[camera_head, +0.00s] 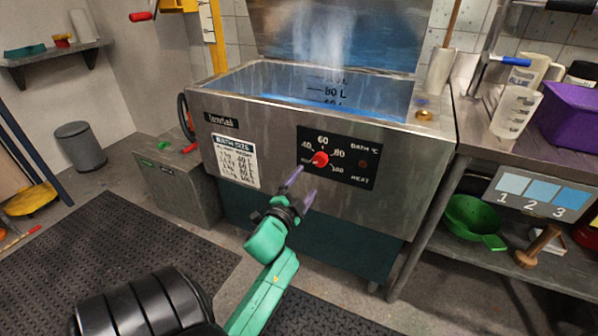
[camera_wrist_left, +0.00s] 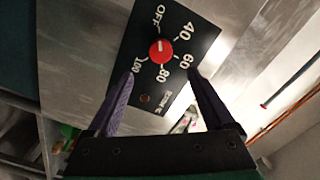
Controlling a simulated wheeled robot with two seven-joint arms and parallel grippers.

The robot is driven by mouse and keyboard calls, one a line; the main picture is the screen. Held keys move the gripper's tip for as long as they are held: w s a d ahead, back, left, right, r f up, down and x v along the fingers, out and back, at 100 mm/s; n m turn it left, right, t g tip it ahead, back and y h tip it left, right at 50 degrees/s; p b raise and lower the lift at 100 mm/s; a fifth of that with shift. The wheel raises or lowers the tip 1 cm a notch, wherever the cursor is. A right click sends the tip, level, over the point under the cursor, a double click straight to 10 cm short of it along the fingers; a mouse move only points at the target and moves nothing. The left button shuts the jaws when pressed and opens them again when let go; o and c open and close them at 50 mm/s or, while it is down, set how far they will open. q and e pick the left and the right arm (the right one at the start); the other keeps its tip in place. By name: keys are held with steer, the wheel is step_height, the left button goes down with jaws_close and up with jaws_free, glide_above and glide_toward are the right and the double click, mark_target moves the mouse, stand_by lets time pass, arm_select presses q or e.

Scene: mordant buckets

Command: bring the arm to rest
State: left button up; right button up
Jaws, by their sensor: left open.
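My left gripper (camera_head: 303,186) is open and empty in front of the steel bath's control panel (camera_head: 359,172). Its two purple fingers point at the panel, just below and left of the red knob (camera_head: 320,159). In the left wrist view the open jaws (camera_wrist_left: 160,77) show at either side, with the red knob (camera_wrist_left: 160,52) beyond and between the tips, apart from them. A pale mark on the knob seems to face OFF. The green left arm (camera_head: 262,285) reaches up from the bottom of the head view. My right gripper is not in view.
The steel bath (camera_head: 225,143) holds steaming blue water. A grey box (camera_head: 180,185) stands to its left. On the right, a steel bench bears a beaker (camera_head: 515,112) and a purple bin (camera_head: 572,118); a green colander (camera_head: 475,220) sits below. Dark mats (camera_head: 130,240) cover the open floor.

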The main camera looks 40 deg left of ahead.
arm_select(q)
steer(key=v, duration=0.4)
steer(key=shift+w, duration=0.1)
steer(key=s+d+f+n+g+h, duration=0.1)
steer(key=d+f+g+h, duration=0.15)
steer(key=f, duration=0.95)
steer(key=s+d+f+n+g+h, duration=0.1)
steer(key=d+f+g, duration=0.25)
steer(key=f, duration=0.95)
steer(key=s+d+f+n+g+h, duration=0.1)
steer(key=s+d+f+g, duration=0.1)
steer(key=s+d+f, duration=0.3)
steer(key=s+f+n+g+h, duration=0.1)
steer(key=s+f, duration=0.1)
steer(key=f, duration=0.6)
steer(key=s+d+f+n+g, duration=0.1)
steer(key=s+f+g, duration=0.3)
steer(key=s+f, duration=0.5)
steer(key=s+d+f+n+g, duration=0.1)
steer(key=s+d+f+g, duration=0.2)
steer(key=s, duration=1)
step_height(320, 180, up, 14)
steer(key=s+a+p, duration=0.2)
steer(key=p, duration=1.3)
steer(key=shift+f+p, duration=0.2)
steer(key=shift+p, duration=0.2)
